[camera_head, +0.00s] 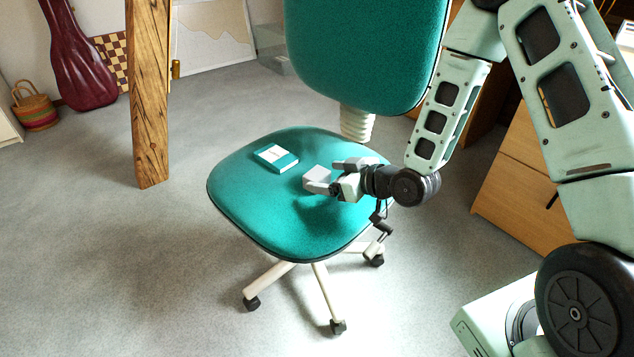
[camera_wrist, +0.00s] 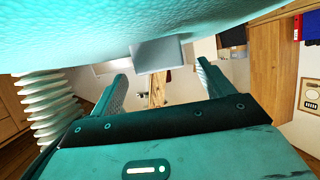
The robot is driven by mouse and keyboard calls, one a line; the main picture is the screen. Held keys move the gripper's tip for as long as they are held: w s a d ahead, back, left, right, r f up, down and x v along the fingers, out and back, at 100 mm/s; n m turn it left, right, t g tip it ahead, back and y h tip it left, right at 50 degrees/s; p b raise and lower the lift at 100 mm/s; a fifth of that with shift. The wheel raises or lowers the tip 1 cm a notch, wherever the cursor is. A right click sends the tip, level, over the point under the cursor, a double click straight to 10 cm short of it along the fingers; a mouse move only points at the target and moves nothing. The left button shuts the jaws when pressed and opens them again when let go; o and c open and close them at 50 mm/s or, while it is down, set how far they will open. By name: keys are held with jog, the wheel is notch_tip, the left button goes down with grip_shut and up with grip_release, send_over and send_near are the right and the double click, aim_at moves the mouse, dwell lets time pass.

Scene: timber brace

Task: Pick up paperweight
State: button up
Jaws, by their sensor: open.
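The paperweight appears to be a small plain grey block (camera_head: 317,173) on the green seat of the office chair (camera_head: 250,200). It also shows in the wrist view as a grey block (camera_wrist: 158,54) against the seat, which fills the top of that picture. My gripper (camera_head: 324,177) is low over the seat with its fingers pointing left at the block. In the wrist view my gripper (camera_wrist: 162,76) is open, and the block sits across the gap, near or just beyond the fingertips. I see no finger closed on it. The near finger partly hides the block's lower side in the head view.
A teal-and-white box (camera_head: 276,158) lies on the seat, behind and left of the block. The chair backrest (camera_head: 365,50) rises behind the seat. A timber post (camera_head: 150,95) stands to the left, and wooden drawers (camera_head: 525,160) stand to the right.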

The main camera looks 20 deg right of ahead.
aim_at(320, 174)
jog(key=b+x, duration=0.1)
jog(key=x, duration=0.3)
jog(key=shift+w, duration=0.1)
jog(key=c, duration=1.2)
